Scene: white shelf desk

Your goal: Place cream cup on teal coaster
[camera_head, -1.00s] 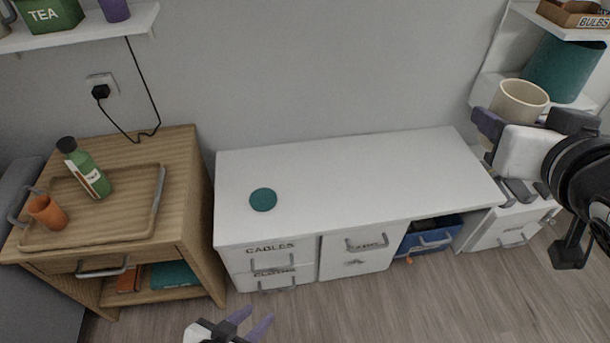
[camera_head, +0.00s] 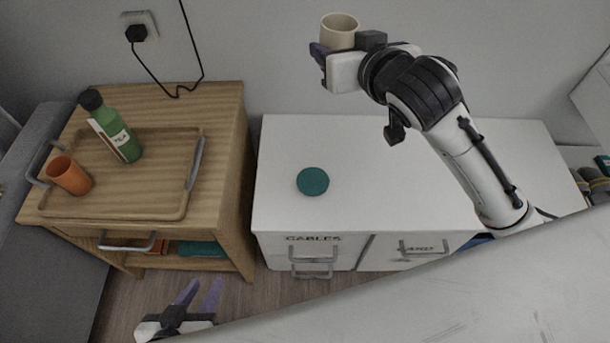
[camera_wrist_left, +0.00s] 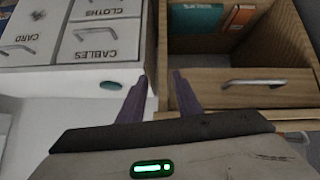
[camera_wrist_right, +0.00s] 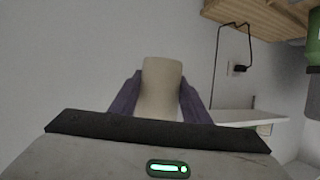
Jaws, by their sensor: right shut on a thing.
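The cream cup (camera_head: 340,31) is held upright in the air by my right gripper (camera_head: 322,52), above and behind the white desk top. In the right wrist view the cup (camera_wrist_right: 161,88) sits between the two purple fingers (camera_wrist_right: 160,98). The teal coaster (camera_head: 312,181) lies flat and bare on the left part of the desk top, lower in the head view than the cup. Its edge also shows in the left wrist view (camera_wrist_left: 110,85). My left gripper (camera_head: 202,292) is open and empty, low in front of the furniture; its fingers (camera_wrist_left: 157,82) are apart in its wrist view.
The white desk top (camera_head: 420,170) is clear around the coaster. A wooden cabinet (camera_head: 225,110) at left carries a tray (camera_head: 120,208) with a green bottle (camera_head: 116,130) and an orange cup (camera_head: 70,176). A black plug (camera_head: 136,33) with a cable is on the wall.

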